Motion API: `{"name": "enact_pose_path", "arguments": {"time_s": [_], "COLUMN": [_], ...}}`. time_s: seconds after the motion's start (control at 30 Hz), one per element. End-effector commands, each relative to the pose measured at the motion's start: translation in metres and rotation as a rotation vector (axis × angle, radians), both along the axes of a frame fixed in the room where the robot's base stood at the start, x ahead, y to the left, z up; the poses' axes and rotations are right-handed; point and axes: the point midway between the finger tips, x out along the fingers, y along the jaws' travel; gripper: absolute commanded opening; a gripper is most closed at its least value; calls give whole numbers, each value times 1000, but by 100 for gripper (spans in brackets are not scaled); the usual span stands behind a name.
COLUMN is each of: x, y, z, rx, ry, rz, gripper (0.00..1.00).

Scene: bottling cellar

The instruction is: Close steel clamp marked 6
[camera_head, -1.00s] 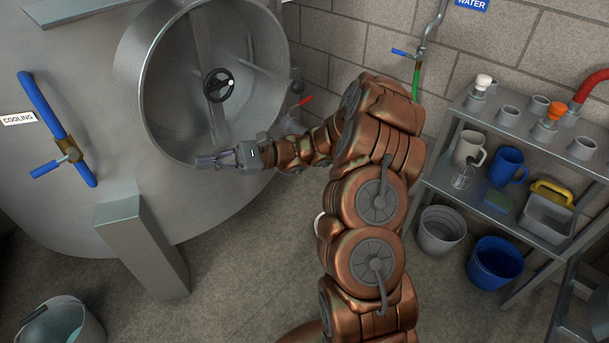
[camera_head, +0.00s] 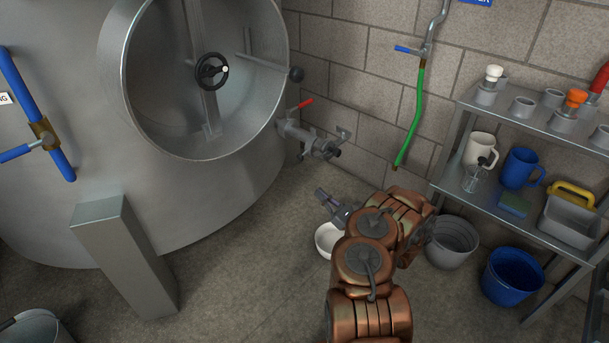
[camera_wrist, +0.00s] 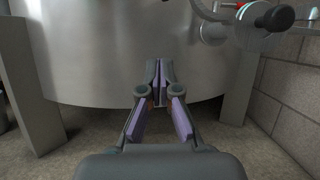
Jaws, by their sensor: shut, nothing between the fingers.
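A steel outlet valve (camera_head: 308,139) with a red lever (camera_head: 299,107) sticks out of the tank's lower right side. Small steel parts at its outer end (camera_head: 338,142) may include the clamp, but I can read no 6 and cannot tell whether a clamp is open. In the wrist view part of the steel fitting (camera_wrist: 215,30) shows at the top right, cut off by the frame edge. My gripper (camera_head: 321,194) is below the valve, apart from it. In the wrist view its purple-padded fingers (camera_wrist: 160,72) are together with nothing between them, pointing toward the tank wall.
The big steel tank (camera_head: 230,190) with its round open manway fills the left; a leg (camera_head: 125,260) stands before it. A white bowl (camera_head: 327,240) is on the floor under my gripper. A green hose (camera_head: 415,110) hangs on the wall. A loaded shelf (camera_head: 450,190) stands right, buckets below.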

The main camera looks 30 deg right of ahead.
Motion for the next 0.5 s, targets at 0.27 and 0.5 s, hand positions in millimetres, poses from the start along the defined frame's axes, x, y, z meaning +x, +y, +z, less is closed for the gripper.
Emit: {"name": "enact_pose_path", "arguments": {"time_s": [0.27, 0.5], "x": [10, 47], "y": [-4, 6], "z": [-2, 13], "rx": [2, 0], "ry": [1, 1], "rz": [-22, -18], "gripper": [0, 0]}}
